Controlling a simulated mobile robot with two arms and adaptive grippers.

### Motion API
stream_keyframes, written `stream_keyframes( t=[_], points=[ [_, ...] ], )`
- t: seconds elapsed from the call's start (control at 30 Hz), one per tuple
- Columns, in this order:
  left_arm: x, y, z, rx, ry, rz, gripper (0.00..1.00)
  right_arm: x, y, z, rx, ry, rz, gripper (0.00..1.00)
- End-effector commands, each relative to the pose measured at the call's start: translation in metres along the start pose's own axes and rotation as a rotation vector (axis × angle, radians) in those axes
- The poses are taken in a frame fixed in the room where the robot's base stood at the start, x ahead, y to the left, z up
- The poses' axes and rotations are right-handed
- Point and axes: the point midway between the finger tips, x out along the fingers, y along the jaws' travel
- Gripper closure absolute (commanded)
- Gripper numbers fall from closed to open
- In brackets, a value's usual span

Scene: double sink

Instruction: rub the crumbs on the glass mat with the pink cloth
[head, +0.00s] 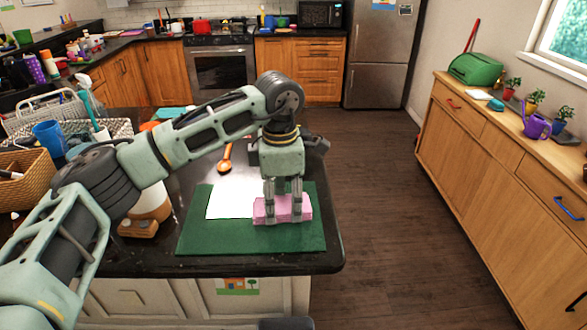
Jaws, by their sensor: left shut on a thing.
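The pink cloth (284,209) looks like a thick folded block on the green mat (210,240), near the right end of the counter. My left gripper (283,217) points down with its fingers shut on the cloth. The cloth appears to touch the mat. A flat white rectangle (228,200) lies on the mat to the left of the cloth. I cannot tell whether the green mat or the white rectangle is the glass mat. No crumbs can be made out at this size; the cloth and gripper hide part of the surface. My right gripper is out of view.
An orange spoon (225,157) lies behind the mat. A wicker basket (28,178) and a blue cup (49,138) stand at the left. The dark counter (331,240) ends just right of the mat. The wood floor (390,220) beyond is clear.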

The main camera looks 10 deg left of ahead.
Motion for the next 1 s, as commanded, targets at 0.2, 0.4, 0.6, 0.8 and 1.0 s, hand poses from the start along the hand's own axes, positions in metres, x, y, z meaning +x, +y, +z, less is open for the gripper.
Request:
stream_keyframes(
  t=[0.2, 0.4, 0.6, 0.8, 1.0],
  points=[
    [-0.027, -0.002, 0.000, 0.000, 0.000, 0.001, 0.74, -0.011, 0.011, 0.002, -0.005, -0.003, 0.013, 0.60],
    [-0.044, -0.004, 0.000, -0.001, 0.000, 0.000, 0.74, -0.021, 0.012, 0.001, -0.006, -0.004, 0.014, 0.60],
    [-0.063, -0.006, -0.001, -0.002, 0.001, 0.001, 0.74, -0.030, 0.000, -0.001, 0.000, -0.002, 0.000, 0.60],
    [-0.078, -0.008, -0.001, -0.002, 0.000, 0.000, 0.74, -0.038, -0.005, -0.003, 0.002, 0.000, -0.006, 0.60],
    [-0.082, -0.009, -0.001, -0.002, 0.000, 0.000, 0.74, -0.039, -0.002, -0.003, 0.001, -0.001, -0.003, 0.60]
  ],
)
